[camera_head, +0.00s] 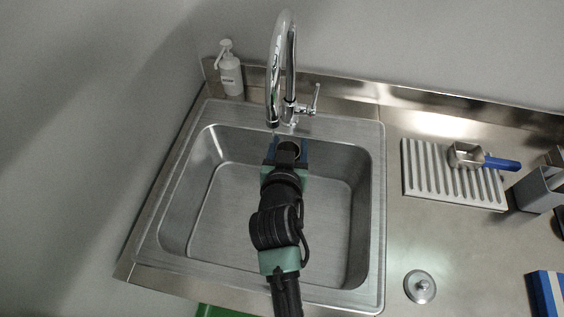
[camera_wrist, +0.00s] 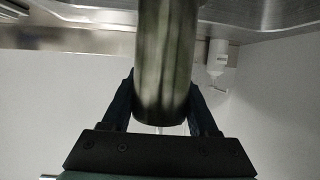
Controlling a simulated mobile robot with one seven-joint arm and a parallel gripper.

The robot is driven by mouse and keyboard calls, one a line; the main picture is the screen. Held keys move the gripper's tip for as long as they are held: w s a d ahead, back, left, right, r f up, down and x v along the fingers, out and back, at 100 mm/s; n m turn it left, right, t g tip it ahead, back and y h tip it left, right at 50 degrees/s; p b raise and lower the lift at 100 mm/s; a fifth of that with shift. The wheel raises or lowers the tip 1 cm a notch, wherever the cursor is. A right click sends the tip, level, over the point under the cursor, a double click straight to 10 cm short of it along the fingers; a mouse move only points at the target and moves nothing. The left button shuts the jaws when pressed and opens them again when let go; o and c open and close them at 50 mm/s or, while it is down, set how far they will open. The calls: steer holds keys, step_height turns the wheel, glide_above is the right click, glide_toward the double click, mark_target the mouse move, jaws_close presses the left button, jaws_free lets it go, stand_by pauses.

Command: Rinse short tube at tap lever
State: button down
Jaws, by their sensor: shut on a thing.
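My gripper (camera_head: 288,155) reaches over the sink and is shut on the short tube (camera_wrist: 165,50), a grey metallic cylinder held between both fingers in the wrist view. In the head view the tube's dark round end (camera_head: 291,146) shows between the jaws, over the back part of the basin. The chrome tap (camera_head: 280,65) arches above, its spout end just above and left of the tube in the picture. The tap lever (camera_head: 315,100) stands upright on the right of the tap's base. I cannot tell whether water runs.
The steel sink (camera_head: 375,200) surrounds my gripper. A white soap bottle (camera_head: 231,78) stands behind left, also in the wrist view (camera_wrist: 217,58). On the right counter are a ribbed drying rack (camera_head: 425,175), a blue-handled scoop (camera_head: 500,163), a grey holder (camera_head: 535,192) and a round plug (camera_head: 420,287).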

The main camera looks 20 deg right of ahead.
steer(key=shift+w+a, duration=0.1)
steer(key=shift+a, duration=0.05)
steer(key=shift+w+a+b, duration=0.1)
steer(key=shift+a+b, duration=0.2)
steer(key=shift+a, duration=0.1)
steer(key=shift+d, duration=0.1)
steer(key=shift+s+d, duration=0.2)
steer(key=shift+d, duration=0.3)
steer(key=shift+w+a, duration=0.1)
steer(key=shift+a, duration=0.1)
steer(key=shift+w+a, duration=0.1)
steer(key=shift+a, duration=0.3)
stand_by(0.3)
steer(key=s+a, duration=0.2)
steer(key=s, duration=0.5)
steer(key=shift+s+p, duration=0.4)
steer(key=shift+p, duration=0.05)
